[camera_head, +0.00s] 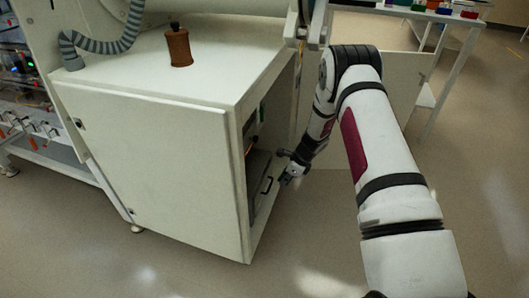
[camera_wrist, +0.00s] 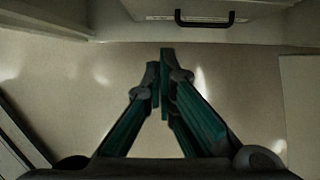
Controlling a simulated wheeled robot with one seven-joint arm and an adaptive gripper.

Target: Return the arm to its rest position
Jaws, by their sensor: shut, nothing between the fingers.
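My gripper (camera_wrist: 160,80) is shut and empty; its two green-sided fingers meet at the tips in the wrist view. In the head view my gripper (camera_head: 287,178) is low beside the open side of the white cabinet (camera_head: 150,165). My arm reaches down to it from the right. A drawer or tray with a dark handle (camera_head: 267,185) sits inside the cabinet, just left of my gripper. The dark handle also shows at the top of the wrist view (camera_wrist: 205,24), ahead of the fingertips and apart from them.
A brown wooden container with a dark knob (camera_head: 178,47) stands on the cabinet top. A grey corrugated hose (camera_head: 105,46) runs at the upper left. An open cabinet door (camera_head: 385,85) stands behind my arm. A white table (camera_head: 440,14) with coloured items is at the back right. The right floor is clear.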

